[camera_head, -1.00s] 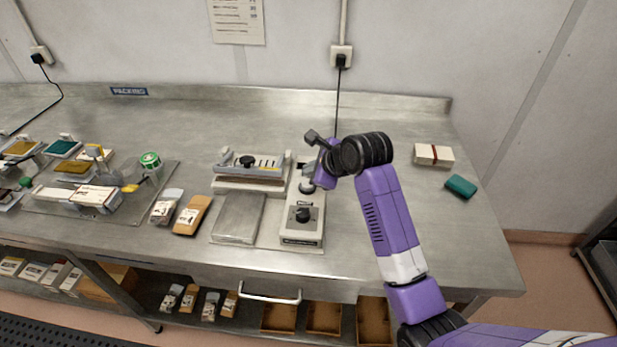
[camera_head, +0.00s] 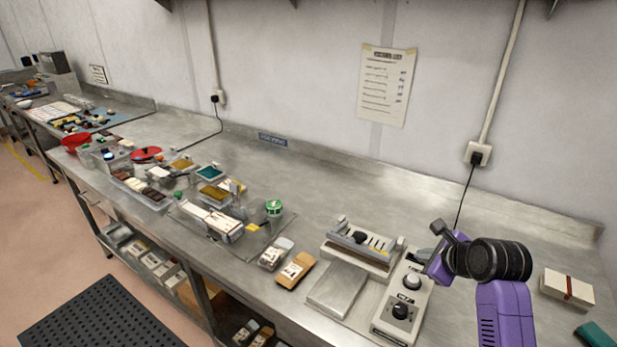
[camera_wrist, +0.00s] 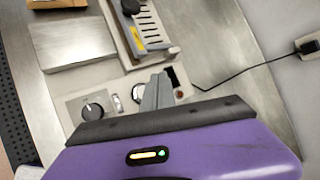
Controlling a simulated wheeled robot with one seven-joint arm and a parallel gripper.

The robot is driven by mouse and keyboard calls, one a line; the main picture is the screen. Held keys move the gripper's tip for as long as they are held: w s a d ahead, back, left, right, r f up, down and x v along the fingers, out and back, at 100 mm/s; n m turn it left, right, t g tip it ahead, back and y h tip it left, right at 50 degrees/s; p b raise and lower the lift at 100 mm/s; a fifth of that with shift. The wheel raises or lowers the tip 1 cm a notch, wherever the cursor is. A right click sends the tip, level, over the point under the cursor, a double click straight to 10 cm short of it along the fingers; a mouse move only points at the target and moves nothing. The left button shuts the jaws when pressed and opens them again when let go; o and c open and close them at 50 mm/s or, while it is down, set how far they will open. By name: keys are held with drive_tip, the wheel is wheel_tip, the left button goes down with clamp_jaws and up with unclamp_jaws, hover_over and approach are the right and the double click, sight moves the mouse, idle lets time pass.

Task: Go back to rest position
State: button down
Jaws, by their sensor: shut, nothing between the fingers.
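My gripper (camera_head: 440,233) is at the right of the head view, above the right end of the sealing machine (camera_head: 362,250). It is shut and holds nothing. In the wrist view my gripper (camera_wrist: 158,92) shows as closed grey fingers over the machine's control side, near the black knob (camera_wrist: 92,111). A gap between the fingers and the machine cannot be judged exactly. My purple arm rises from the lower right.
The steel bench (camera_head: 340,205) runs to the far left. A tray (camera_head: 262,238) with boxes and a green-lidded tub, plus two packets (camera_head: 295,270), lie left of the machine. A white bundle (camera_head: 567,287) and a green block (camera_head: 594,335) lie right. A cord hangs behind.

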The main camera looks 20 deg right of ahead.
drive_tip(key=shift+w+r+n, duration=0.1)
drive_tip(key=shift+n, duration=0.2)
wheel_tip(320, 180, up, 6)
drive_tip(key=w+d+n+t+h, duration=0.2)
drive_tip(key=n+t, duration=0.1)
drive_tip(key=n, duration=0.1)
drive_tip(key=s+a+f+n+t+y+b, duration=0.1)
drive_tip(key=s+a+f+n+b, duration=0.1)
drive_tip(key=s+a+n, duration=0.6)
drive_tip(key=s+a+f+n+t+y+b, duration=0.1)
drive_tip(key=s+a+f+n+b, duration=0.2)
drive_tip(key=s, duration=1.6)
drive_tip(key=s+a+f+n+y+b, duration=0.1)
drive_tip(key=s+a+f+n, duration=0.5)
drive_tip(key=s+a+n, duration=0.7)
drive_tip(key=s+a+b, duration=0.1)
drive_tip(key=a, duration=0.2)
drive_tip(key=shift+s+t+y, duration=0.15)
drive_tip(key=shift+t+y, duration=0.25)
